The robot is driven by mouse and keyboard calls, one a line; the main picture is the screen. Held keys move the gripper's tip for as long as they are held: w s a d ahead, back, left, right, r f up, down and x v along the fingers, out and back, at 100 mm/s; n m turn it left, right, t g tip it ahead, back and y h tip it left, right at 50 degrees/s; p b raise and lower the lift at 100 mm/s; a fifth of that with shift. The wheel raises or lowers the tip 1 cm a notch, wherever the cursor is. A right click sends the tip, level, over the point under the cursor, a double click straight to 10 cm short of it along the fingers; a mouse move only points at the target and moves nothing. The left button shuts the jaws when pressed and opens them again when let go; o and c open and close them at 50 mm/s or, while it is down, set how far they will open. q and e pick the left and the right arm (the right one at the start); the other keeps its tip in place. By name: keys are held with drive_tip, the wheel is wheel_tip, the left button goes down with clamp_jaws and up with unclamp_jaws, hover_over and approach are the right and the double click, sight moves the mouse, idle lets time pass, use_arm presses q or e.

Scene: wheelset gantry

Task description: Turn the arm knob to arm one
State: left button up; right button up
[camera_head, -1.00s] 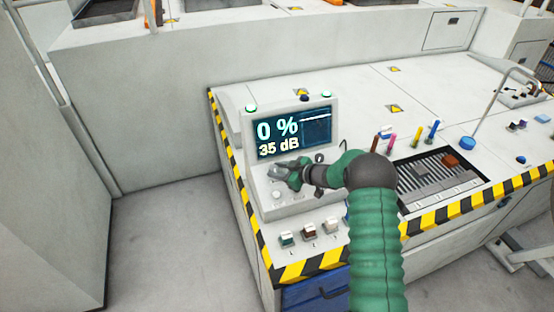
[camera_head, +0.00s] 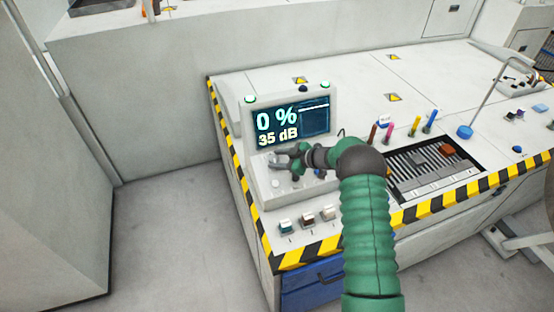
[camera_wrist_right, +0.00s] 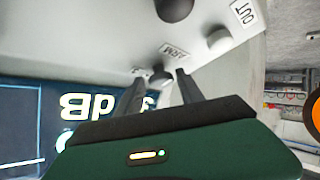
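The console's control box (camera_head: 262,190) carries a screen (camera_head: 290,122) reading 0 % and 35 dB. In the right wrist view, a small dark knob (camera_wrist_right: 160,75) sits beside the printed label ARM (camera_wrist_right: 175,51). My right gripper (camera_head: 279,161) is at the box, just below the screen. The right wrist view shows its two fingers (camera_wrist_right: 160,80) apart, one on each side of the ARM knob, with gaps visible. Whether they touch it cannot be told. In the head view the gripper hides most of this knob. My left gripper is in neither view.
A larger dark knob (camera_wrist_right: 176,7) and a pale knob (camera_wrist_right: 218,39) near the label OUT share the panel. Several switches (camera_head: 307,220) stand in front of the box.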

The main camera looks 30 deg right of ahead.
drive_tip(key=shift+o, duration=0.6)
drive_tip(key=v, duration=1.6)
drive_tip(key=shift+s+d+b, duration=0.2)
drive_tip(key=shift+s+b, duration=0.2)
